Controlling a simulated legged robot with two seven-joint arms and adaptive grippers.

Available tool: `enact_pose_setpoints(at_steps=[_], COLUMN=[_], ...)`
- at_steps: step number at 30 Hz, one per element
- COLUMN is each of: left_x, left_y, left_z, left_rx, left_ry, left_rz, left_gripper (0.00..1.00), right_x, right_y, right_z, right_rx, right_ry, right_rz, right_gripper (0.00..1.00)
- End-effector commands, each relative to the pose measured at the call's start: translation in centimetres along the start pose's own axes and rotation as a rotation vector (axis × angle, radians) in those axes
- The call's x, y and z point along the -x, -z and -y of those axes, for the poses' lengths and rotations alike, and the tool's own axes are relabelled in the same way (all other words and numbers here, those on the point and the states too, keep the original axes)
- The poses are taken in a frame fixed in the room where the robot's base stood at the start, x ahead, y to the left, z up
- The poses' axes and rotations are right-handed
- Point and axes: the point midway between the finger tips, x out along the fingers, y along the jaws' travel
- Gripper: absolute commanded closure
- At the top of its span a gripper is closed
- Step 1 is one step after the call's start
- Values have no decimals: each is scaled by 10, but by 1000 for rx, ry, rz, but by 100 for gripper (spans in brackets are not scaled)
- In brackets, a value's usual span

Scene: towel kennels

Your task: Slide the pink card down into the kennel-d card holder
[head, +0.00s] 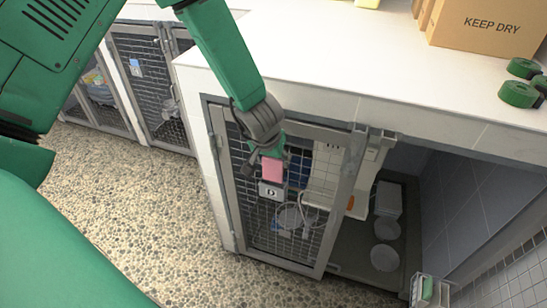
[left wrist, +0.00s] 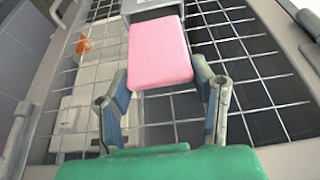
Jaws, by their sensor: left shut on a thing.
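The pink card (head: 272,171) is held upright in my left gripper (head: 268,154), in front of the mesh door of kennel D. The grey card holder (head: 271,191) marked "D" is on that door, directly below the card in the head view. In the left wrist view the pink card (left wrist: 160,50) sits between the two fingertips (left wrist: 160,80). Its far edge overlaps the grey holder (left wrist: 152,10) at the top of the picture. I cannot tell whether the card's lower edge is inside the holder. My right gripper is not in view.
A white counter (head: 330,70) runs above, with a cardboard box (head: 490,25) and green rolls (head: 518,93). Pebbled floor (head: 150,210) is clear at left.

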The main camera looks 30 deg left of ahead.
Motion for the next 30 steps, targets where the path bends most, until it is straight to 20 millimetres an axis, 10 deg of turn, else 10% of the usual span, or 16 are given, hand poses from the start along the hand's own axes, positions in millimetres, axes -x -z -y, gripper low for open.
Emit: enact_pose_setpoints(at_steps=[30], left_x=[0], left_y=[0], left_z=[0], left_rx=[0], left_ry=[0], left_rz=[0], left_gripper=[83], right_x=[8], right_y=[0], right_z=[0], right_rx=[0], right_ry=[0], right_rz=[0], right_gripper=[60])
